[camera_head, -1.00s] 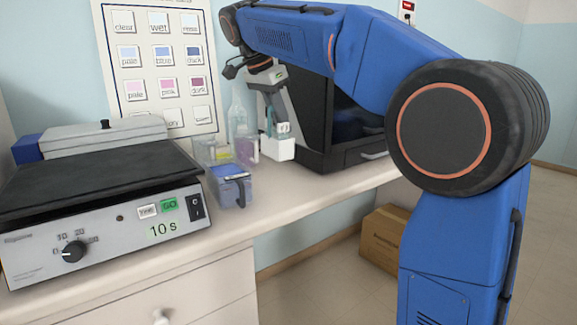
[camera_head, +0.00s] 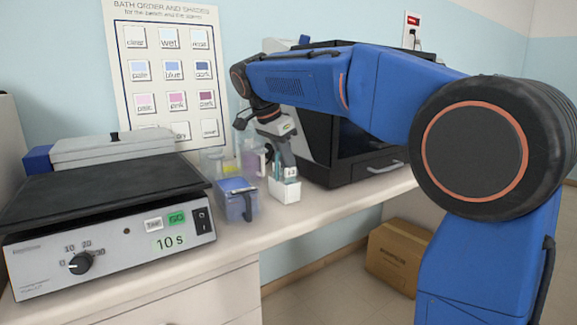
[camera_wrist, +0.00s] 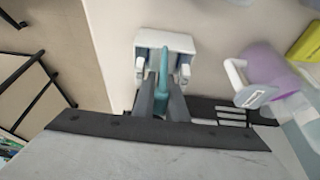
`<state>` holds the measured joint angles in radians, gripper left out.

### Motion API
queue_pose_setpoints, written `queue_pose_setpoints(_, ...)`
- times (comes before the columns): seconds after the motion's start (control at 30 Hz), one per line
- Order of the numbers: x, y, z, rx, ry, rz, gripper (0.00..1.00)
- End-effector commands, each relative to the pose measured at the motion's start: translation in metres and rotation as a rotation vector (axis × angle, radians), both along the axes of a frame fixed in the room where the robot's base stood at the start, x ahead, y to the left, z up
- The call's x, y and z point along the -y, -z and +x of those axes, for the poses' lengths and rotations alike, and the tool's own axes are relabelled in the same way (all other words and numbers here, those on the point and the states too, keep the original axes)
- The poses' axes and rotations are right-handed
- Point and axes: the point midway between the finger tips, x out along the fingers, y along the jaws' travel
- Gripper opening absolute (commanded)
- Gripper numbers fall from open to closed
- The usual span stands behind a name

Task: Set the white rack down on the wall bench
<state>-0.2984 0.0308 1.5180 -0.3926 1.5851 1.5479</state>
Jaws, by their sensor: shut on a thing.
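The white rack (camera_head: 286,189) is at the bench's front part in the head view, upright, with slides and a teal handle showing above it. My gripper (camera_head: 289,172) is above it, shut on the rack's handle. In the wrist view the rack (camera_wrist: 164,42) lies beyond the fingertips of my gripper (camera_wrist: 163,88), with the teal handle between the fingers. The wall bench (camera_head: 330,204) is pale and lies under the rack. I cannot tell whether the rack's base touches the bench.
A blue-purple bath (camera_head: 237,204) stands just left of the rack, with other clear baths behind it. A black cabinet (camera_head: 345,155) stands to the right. Bare bench lies in front and to the right of the rack.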

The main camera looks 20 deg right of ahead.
Motion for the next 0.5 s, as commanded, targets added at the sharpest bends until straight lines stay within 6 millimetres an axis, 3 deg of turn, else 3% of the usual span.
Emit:
queue_pose_setpoints(0.1, 0.0001, 0.0027, -0.0002, 0.000, 0.000, 0.000, 0.00)
queue_pose_setpoints(0.13, 0.0001, 0.0025, -0.0001, -0.001, 0.000, 0.000, 0.19)
queue_pose_setpoints(0.2, 0.0000, 0.0024, 0.0000, 0.000, 0.000, 0.000, 0.31)
queue_pose_setpoints(0.5, -0.0003, -0.0016, 0.0001, 0.001, 0.000, 0.000, 0.31)
